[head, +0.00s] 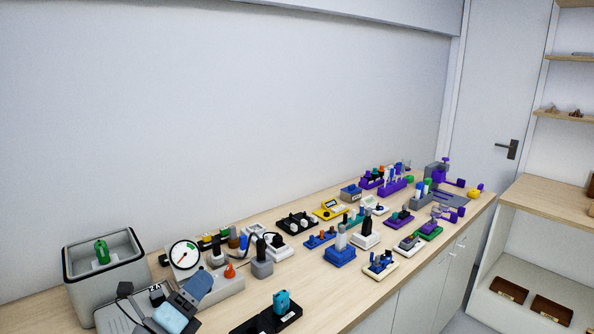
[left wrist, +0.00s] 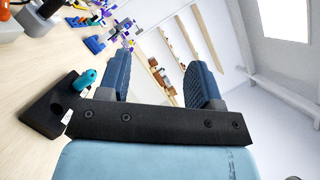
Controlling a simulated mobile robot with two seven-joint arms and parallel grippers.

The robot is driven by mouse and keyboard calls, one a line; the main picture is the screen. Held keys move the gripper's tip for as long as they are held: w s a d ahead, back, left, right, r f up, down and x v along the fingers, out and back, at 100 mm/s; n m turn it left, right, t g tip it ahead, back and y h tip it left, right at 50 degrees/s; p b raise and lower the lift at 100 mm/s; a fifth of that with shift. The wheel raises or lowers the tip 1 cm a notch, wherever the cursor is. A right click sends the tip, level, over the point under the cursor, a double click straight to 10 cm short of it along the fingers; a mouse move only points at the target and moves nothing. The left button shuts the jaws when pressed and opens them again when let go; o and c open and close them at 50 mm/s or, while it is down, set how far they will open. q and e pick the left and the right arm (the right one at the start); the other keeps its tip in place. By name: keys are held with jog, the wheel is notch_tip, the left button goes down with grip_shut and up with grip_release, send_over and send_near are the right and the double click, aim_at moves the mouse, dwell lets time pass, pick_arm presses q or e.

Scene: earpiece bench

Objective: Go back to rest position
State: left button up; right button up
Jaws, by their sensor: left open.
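My left gripper (head: 196,288) is low in the head view, above the near left part of the bench. It is light blue with dark blue ribbed fingers. In the left wrist view the two fingers (left wrist: 160,78) stand apart with nothing between them, so it is open and empty. A teal earpiece-like piece (head: 281,303) stands in a black tray (head: 268,320) to the right of the gripper, apart from it. The same teal piece (left wrist: 86,79) shows left of the fingers in the left wrist view. My right gripper is not in view.
The wooden bench (head: 335,298) runs along the wall, crowded with small fixtures. A grey bin (head: 72,270) holding a green piece (head: 102,251) and a round dial gauge (head: 184,255) stand close to my left gripper. Shelves (head: 567,119) are at the right. Air above the bench is clear.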

pick_arm(q)
jog(key=s+a+f+n+g+y, duration=0.35)
jog(key=s+f+n+y, duration=0.3)
jog(key=n, duration=0.45)
jog(key=s+a+f+n+g+y, duration=0.2)
jog(key=s+a+f+n+y, duration=0.35)
jog(key=n, duration=0.45)
jog(key=s+d+f+n+g+h, duration=0.1)
jog(key=s+f+n+g, duration=0.35)
jog(key=s, duration=0.55)
jog(key=s+d+f+n+g, duration=0.1)
jog(key=s+f+n+g, duration=0.35)
jog(key=s, duration=0.55)
jog(key=w+d+f+m+t+h+p, duration=0.1)
jog(key=w+d+f+t+h+p, duration=0.2)
jog(key=w+d+t+p, duration=0.3)
jog(key=f+p, duration=0.1)
jog(key=p, duration=0.1)
jog(key=shift+w+f+t+p, duration=0.2)
jog(key=shift+f+t+p, duration=0.15)
jog(key=shift+p, duration=0.05)
